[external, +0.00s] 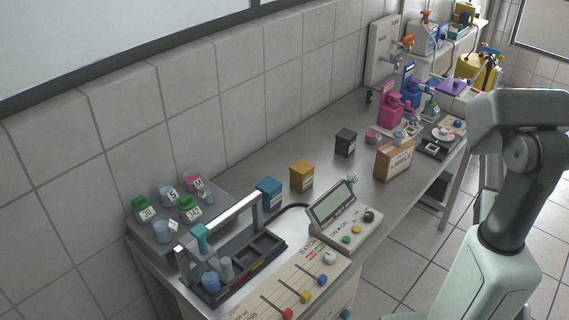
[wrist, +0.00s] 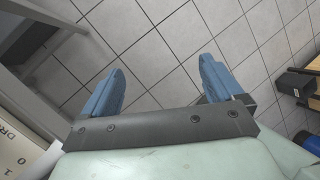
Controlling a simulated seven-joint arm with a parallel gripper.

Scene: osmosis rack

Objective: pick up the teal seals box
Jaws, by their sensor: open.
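A small teal box (external: 269,192) with a pale label stands on the steel bench in the external view, just behind the handle of the carry caddy; the label is too small to read. The caddy hides part of its lower side. The box is not in the wrist view. My gripper (wrist: 161,68) shows its two blue fingers wide apart with nothing between them, over the tiled floor beside the bench. In the external view my arm stands at the right, well away from the box, and its fingers cannot be seen.
A grey caddy (external: 247,264) with an upright handle stands in front of the teal box. A yellow box (external: 301,176), a black box (external: 345,142) and a cardboard labels box (external: 394,160) stand farther right. A console (external: 341,213) lies near the front edge. Lidded cups crowd the left end.

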